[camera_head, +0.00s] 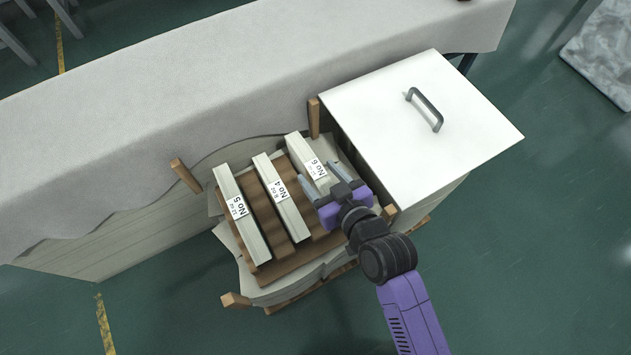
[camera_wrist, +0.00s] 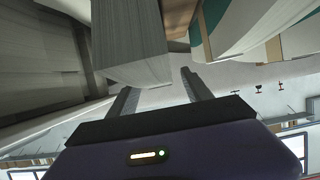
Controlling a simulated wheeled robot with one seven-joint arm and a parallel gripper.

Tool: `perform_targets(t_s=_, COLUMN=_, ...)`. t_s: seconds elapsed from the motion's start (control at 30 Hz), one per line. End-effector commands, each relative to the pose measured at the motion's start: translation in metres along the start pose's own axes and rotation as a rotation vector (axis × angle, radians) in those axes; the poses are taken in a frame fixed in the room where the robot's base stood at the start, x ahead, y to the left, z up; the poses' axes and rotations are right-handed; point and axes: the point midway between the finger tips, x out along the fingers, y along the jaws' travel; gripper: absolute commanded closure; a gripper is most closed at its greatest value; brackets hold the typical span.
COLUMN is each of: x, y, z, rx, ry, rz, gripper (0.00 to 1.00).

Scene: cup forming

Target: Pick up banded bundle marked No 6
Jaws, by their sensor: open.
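The bundle marked No 6 (camera_head: 301,152) is a pale, long stack with a white label, the rightmost of three bundles in the head view. In the wrist view a pale stack (camera_wrist: 130,45), which looks like this bundle, fills the upper middle. My gripper (camera_head: 322,174) is open at the near end of the No 6 bundle. In the wrist view its two fingers (camera_wrist: 157,92) are spread, one to each side of the stack's lower end. I cannot tell whether they touch it. The gripper partly hides the bundle's near end in the head view.
Bundles No 4 (camera_head: 265,170) and No 5 (camera_head: 228,185) lie to the left, on a brown corrugated base (camera_head: 262,213). Wooden posts (camera_head: 186,176) stand around the stack. A white box with a handle (camera_head: 400,105) is close on the right. A cloth-covered table (camera_head: 160,110) runs behind.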

Motion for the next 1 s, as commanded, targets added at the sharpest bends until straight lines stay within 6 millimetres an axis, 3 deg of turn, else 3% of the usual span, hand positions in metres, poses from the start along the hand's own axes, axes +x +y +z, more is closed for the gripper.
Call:
perform_targets(t_s=0.13, x=0.020, y=0.000, z=0.001, rx=0.001, ry=0.000, rz=0.000, gripper=0.42)
perform_targets(t_s=0.43, x=0.024, y=0.000, z=0.000, rx=0.001, ry=0.000, rz=0.000, gripper=0.42)
perform_targets(t_s=0.47, x=0.024, y=0.000, z=0.000, rx=0.001, ry=0.000, rz=0.001, gripper=0.44)
perform_targets(t_s=0.73, x=0.024, y=0.000, z=0.000, rx=0.001, ry=0.000, rz=0.001, gripper=0.97)
perform_targets(t_s=1.0, x=0.024, y=0.000, z=0.001, rx=0.000, ry=0.000, rz=0.000, gripper=1.00)
